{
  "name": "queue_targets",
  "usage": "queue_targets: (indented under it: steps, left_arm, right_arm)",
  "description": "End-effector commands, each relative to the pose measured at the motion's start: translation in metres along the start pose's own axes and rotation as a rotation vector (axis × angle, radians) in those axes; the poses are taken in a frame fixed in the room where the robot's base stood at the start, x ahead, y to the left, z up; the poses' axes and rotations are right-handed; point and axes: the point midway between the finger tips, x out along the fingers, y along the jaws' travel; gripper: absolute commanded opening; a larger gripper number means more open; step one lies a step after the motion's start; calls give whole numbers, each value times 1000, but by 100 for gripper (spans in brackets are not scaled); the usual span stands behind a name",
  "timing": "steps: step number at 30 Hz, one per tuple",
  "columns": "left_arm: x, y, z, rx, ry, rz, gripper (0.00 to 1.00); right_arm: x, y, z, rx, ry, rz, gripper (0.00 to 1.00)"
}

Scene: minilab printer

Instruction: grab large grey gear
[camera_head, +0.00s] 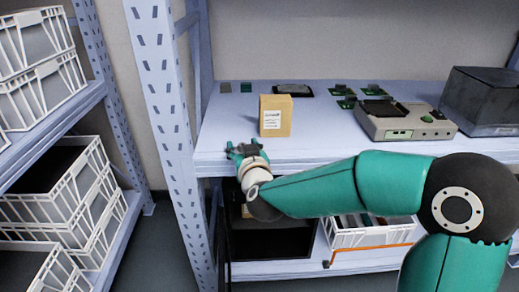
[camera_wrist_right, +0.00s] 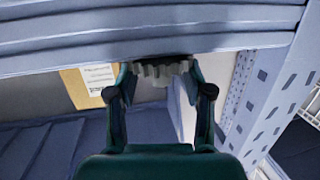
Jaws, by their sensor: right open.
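The grey gear (camera_wrist_right: 162,69) shows in the right wrist view as a dark toothed shape between the two fingertips of my right gripper (camera_wrist_right: 160,80). The fingers are spread, one on each side of it; whether they touch it I cannot tell. In the head view my right gripper (camera_head: 246,153) is at the front edge of the shelf, in front of the cardboard box, with the small dark gear (camera_head: 249,149) at its fingers. The gear is partly hidden there. My left gripper is in neither view.
A cardboard box (camera_head: 275,116) stands on the shelf (camera_head: 225,125) just behind the gripper. Green circuit boards (camera_head: 345,97), a grey device (camera_head: 408,122) and a dark bin (camera_head: 482,101) are farther right. A shelf post (camera_head: 166,120) rises at left. White crates (camera_head: 372,232) sit below.

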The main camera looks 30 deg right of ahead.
Motion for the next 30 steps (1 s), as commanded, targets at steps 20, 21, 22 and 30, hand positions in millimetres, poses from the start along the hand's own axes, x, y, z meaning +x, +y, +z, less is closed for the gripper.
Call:
queue_targets:
  steps: [20, 21, 22, 30]
  left_arm:
    - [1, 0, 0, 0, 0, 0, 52]
    - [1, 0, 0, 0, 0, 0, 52]
    - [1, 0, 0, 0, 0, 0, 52]
    - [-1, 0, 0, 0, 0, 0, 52]
  right_arm:
    - [6, -1, 1, -1, -3, -2, 0]
    - [6, -1, 1, -1, -3, -2, 0]
    - [6, -1, 1, -1, -3, -2, 0]
    - [6, -2, -2, -1, -3, -3, 0]
